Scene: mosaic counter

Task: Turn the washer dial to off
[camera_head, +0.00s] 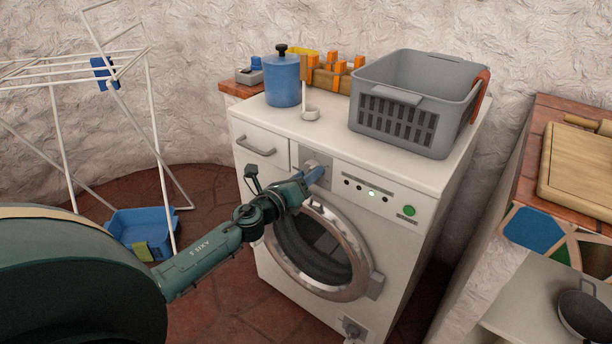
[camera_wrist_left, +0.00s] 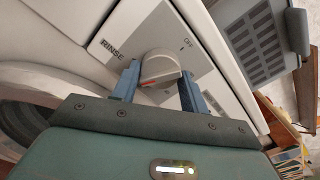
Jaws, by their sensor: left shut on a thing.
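The washer (camera_head: 330,190) is white, with a round glass door on its front. Its dial (camera_wrist_left: 160,66) is a pale grey round knob with a red mark along its near edge. The dial plate reads RINSE at the left and OFF at the upper right. I cannot tell which label the dial points to. My left gripper (camera_head: 316,174) reaches the dial from the front, and in the wrist view its two blue fingers (camera_wrist_left: 160,80) stand on either side of the knob, shut on it. In the head view the fingers partly hide the dial. My right gripper is not in view.
A grey basket (camera_head: 400,100), a blue canister (camera_head: 282,82) and a white holder (camera_head: 310,113) stand on the washer top. A green button (camera_head: 409,211) is on the panel's right. A drying rack (camera_head: 60,130) and blue tub (camera_head: 140,228) stand left. A wooden counter is right.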

